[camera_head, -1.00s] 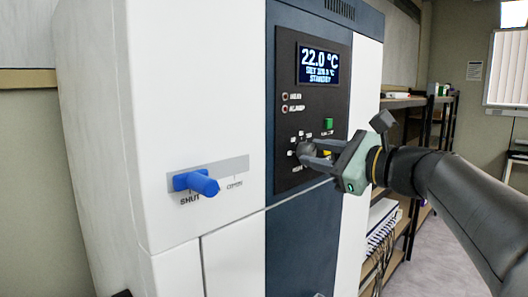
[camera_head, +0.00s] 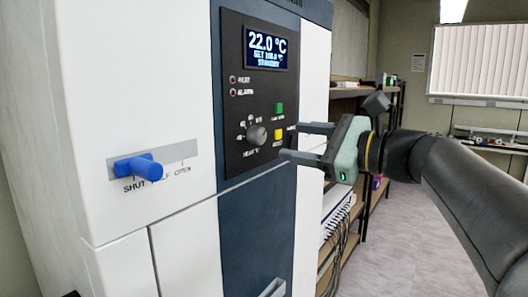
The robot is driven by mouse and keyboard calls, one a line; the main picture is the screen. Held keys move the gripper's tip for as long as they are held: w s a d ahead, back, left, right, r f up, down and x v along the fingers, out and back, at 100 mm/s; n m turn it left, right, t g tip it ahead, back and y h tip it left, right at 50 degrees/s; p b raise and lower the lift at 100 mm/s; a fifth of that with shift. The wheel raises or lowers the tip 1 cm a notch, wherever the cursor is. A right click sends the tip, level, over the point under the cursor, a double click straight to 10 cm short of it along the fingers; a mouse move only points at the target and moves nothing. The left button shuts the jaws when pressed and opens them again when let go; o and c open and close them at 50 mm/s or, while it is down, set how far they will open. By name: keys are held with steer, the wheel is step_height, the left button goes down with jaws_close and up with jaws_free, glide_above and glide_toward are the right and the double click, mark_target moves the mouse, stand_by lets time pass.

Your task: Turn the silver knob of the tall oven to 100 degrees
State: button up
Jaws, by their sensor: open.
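The silver knob (camera_head: 256,135) sits on the dark control panel (camera_head: 235,106) of the tall oven (camera_head: 243,214), with a dial scale around it. The display (camera_head: 267,48) above reads 22.0 °C, a SET line that looks like 100.0 but is blurred, and STANDBY. My gripper (camera_head: 287,142) is open and empty. Its two fingers point left toward the panel, to the right of the knob and apart from it. The knob is in plain view between no fingers.
A green button (camera_head: 279,109) and a yellow button (camera_head: 278,134) sit right of the knob. A blue handle (camera_head: 139,167) sticks out at the left, by the SHUT mark. Shelves (camera_head: 350,92) stand behind my arm.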

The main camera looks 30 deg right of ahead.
steer(key=b+v, duration=0.1)
steer(key=v, duration=0.9)
steer(key=shift+s, duration=0.2)
